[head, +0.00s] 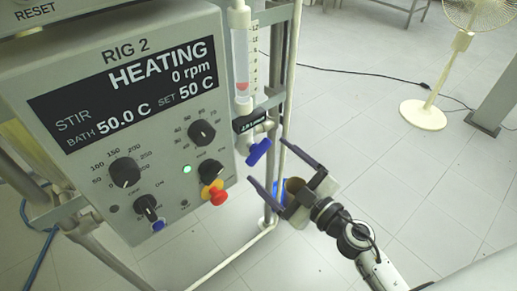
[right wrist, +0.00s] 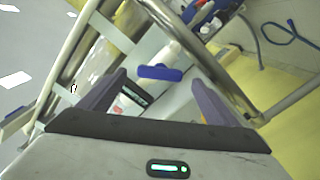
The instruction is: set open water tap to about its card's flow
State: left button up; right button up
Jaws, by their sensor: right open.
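The water tap's blue handle (head: 259,152) sits below a clear flow tube (head: 242,65) on the right side of the rig. A red float (head: 242,88) shows low in the tube. A small dark card (head: 249,121) is just above the tap; its text is too small to read. My right gripper (head: 269,164) is open, its fingertips close to the handle. In the right wrist view the blue handle (right wrist: 160,73) lies between and beyond the two open fingers (right wrist: 157,85), with no contact visible. My left gripper is not in view.
The control box (head: 140,120) reads HEATING, 0 rpm, bath 50.0 C, set 50 C. It has black knobs and a red-yellow button (head: 215,193) left of the gripper. Metal frame posts (head: 291,70) stand beside the tap. A fan (head: 424,113) stands on open floor at right.

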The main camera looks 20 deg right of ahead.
aim_at(262, 155)
jog(key=x, duration=0.5)
jog(key=shift+w+a, duration=0.15)
jog(key=shift+w, duration=0.2)
jog(key=c, duration=1.1)
jog(key=shift+o, duration=0.2)
jog(key=shift+n+p, duration=0.3)
jog(key=shift+n, duration=1.2)
jog(key=o, duration=1.1)
jog(key=shift+c, duration=0.2)
